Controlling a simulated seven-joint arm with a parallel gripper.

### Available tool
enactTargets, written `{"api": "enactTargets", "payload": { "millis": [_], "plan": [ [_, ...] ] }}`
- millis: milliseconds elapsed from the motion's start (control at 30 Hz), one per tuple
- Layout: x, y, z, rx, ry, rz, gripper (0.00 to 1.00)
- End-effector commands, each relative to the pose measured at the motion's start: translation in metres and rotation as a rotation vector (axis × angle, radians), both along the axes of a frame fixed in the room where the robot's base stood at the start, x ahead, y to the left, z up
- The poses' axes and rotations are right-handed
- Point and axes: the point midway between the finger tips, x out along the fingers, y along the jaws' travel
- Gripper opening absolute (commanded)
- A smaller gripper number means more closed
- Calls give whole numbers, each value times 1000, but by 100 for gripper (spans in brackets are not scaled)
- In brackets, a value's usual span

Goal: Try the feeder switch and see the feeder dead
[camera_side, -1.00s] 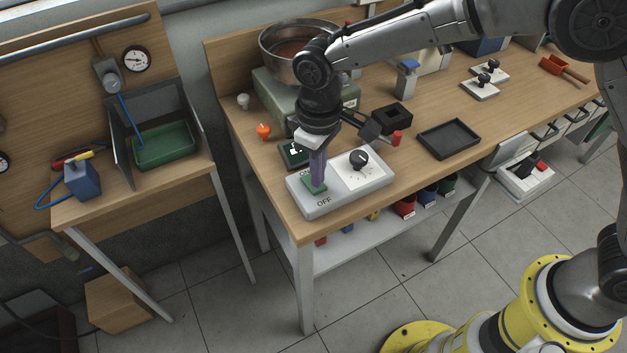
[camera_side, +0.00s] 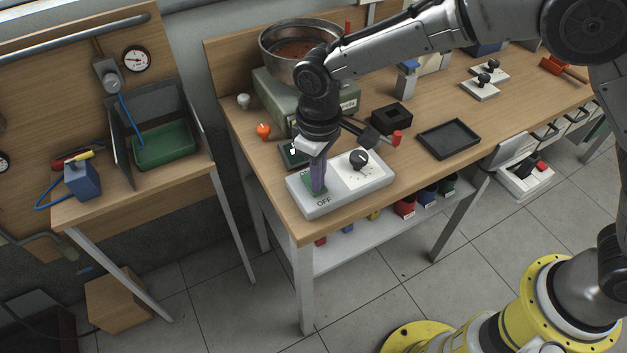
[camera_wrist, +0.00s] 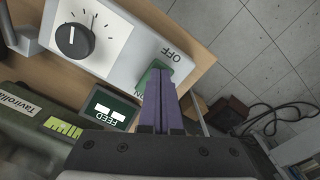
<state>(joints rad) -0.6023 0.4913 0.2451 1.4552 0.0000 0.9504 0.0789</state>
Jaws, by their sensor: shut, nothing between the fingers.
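The feeder switch is a green rocker (camera_side: 309,188) on a pale control box (camera_side: 345,190), between the ON and OFF marks. It also shows in the wrist view (camera_wrist: 149,76), partly hidden by my fingers. My gripper (camera_side: 318,193) is shut and empty, its purple fingertips pointing down at the rocker near the OFF side; in the wrist view the fingertips (camera_wrist: 161,74) overlap it. I cannot tell whether they press it. The feeder has a metal bowl (camera_side: 285,42) with brown contents on a grey-green base (camera_side: 275,95).
A black knob (camera_side: 358,158) sits on the same box, right of the rocker. A black tray (camera_side: 449,139), a black square block (camera_side: 392,118) and a red cylinder (camera_side: 397,137) stand to the right. An orange knob-like piece (camera_side: 263,130) is at the left.

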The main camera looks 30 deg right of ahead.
Motion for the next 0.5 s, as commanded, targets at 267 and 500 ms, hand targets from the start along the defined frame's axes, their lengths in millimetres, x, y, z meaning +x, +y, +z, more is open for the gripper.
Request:
{"api": "enactTargets", "payload": {
  "millis": [267, 500],
  "plan": [
    [0, 0, -1, 0, -1, 0, 0],
    [1, 0, 15, 1, -3, 0, 0]
  ]
}}
